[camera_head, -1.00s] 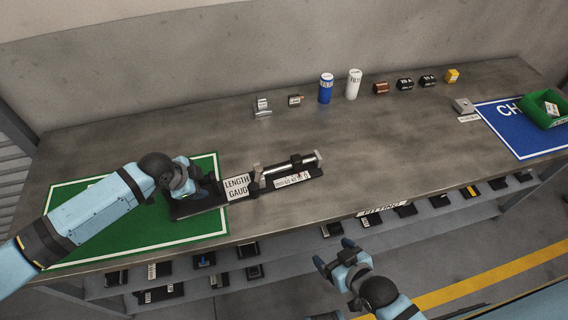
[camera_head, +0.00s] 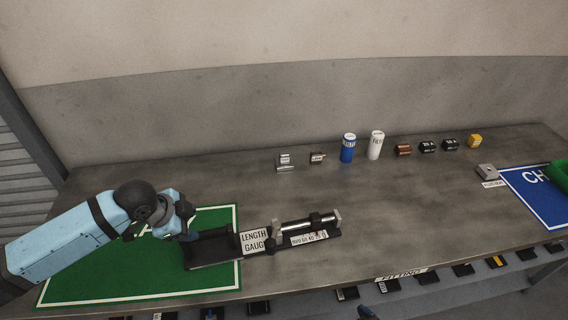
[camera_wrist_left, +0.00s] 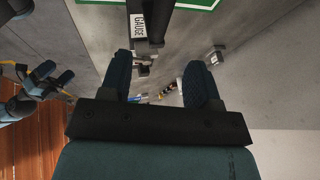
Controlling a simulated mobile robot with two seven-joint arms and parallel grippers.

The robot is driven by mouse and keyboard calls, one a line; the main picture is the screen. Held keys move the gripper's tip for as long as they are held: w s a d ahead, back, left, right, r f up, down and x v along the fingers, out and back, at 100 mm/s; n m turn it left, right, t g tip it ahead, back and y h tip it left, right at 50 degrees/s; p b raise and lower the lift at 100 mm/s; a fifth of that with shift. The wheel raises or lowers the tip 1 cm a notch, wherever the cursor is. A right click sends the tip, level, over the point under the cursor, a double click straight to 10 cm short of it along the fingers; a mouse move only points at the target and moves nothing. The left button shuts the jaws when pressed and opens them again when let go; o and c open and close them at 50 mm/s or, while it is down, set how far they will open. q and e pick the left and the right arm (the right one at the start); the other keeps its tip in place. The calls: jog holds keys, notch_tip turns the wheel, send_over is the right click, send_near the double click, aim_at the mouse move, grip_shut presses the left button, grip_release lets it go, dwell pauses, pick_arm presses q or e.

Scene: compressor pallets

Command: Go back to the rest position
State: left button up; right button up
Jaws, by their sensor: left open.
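My left gripper (camera_head: 188,224) is at the left end of the black length gauge (camera_head: 212,250), over the green mat (camera_head: 110,287). In the left wrist view its two dark fingers stand apart, with the gripper (camera_wrist_left: 160,82) open and nothing held between them. The gauge, lettered LENGTH GAUGE, shows past the fingers in that view (camera_wrist_left: 152,22). A metal cylinder lies along its right part (camera_head: 308,222). Whether a finger touches the gauge is unclear. My right gripper shows at the left of the left wrist view (camera_wrist_left: 53,74), fingers apart; only a tip shows low in the head view.
Along the back of the table (camera_head: 420,205) stand a blue can (camera_head: 348,148), a white can (camera_head: 375,145), and several small parts. A blue mat (camera_head: 540,198) with a green bin (camera_head: 558,173) is at right. Shelves with dark parts run below the front edge.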

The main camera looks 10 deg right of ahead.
pick_arm(q)
jog(key=s+d+f+n+t+h+p, duration=0.4)
jog(key=s+d+n, duration=0.2)
jog(key=s+d, duration=0.15)
jog(key=s+a+f+n+t+y+p, duration=0.1)
jog(key=s+a+f+n+y, duration=0.1)
jog(key=s+a, duration=0.4)
jog(key=s+a+f+n+t+y+p, duration=0.1)
jog(key=s+a+f+n+t+y, duration=0.1)
jog(key=s+a+f+n, duration=0.3)
jog(key=s+a+n+y, duration=0.1)
jog(key=s, duration=0.2)
jog(key=shift+s+t, duration=0.3)
